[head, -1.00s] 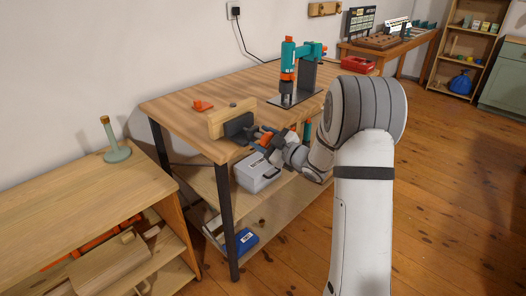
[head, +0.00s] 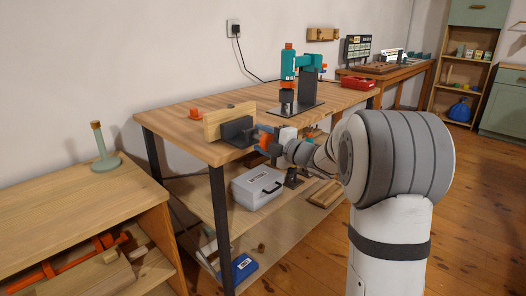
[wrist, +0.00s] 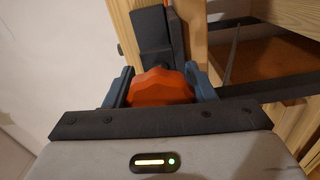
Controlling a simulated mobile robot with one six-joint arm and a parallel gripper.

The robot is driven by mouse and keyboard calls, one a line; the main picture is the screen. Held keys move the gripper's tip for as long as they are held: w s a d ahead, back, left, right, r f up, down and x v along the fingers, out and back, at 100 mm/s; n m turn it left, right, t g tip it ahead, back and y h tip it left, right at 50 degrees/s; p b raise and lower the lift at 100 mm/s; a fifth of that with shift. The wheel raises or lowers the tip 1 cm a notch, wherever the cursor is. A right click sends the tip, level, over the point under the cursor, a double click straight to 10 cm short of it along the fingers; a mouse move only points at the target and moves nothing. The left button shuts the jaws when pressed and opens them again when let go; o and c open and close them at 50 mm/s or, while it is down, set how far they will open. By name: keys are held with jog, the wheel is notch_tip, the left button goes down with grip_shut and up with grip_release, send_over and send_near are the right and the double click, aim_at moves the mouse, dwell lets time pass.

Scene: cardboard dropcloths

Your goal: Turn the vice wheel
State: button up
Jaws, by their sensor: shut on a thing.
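The vice wheel (wrist: 160,88) is an orange, scalloped knob in the wrist view, and it also shows small in the head view (head: 265,141). It faces my wrist camera, in front of the dark vice body (wrist: 152,42) at the front edge of the workbench (head: 190,128). My gripper (wrist: 159,76) is shut on the wheel, with one blue-grey finger on each side of it. In the head view my gripper (head: 271,145) reaches in from the right. The vice's dark jaw (head: 238,130) stands against a wooden board (head: 226,119).
A teal press (head: 296,72) stands farther back on the bench, and a small orange piece (head: 195,113) lies behind the board. A grey case (head: 258,187) sits on the shelf below. A low wooden unit (head: 65,192) stands at the left. Open floor lies at the right.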

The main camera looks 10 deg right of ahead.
jog(key=shift+d+f+n+b, duration=0.1)
jog(key=shift+f+n+b, duration=0.05)
jog(key=shift+n+b, duration=0.7)
jog(key=o, duration=1)
jog(key=shift+c, duration=0.2)
jog(key=p+v, duration=0.1)
jog(key=v, duration=0.6)
jog(key=shift+s+d+p, duration=0.2)
jog(key=shift+s+p, duration=0.1)
jog(key=shift+p, duration=0.1)
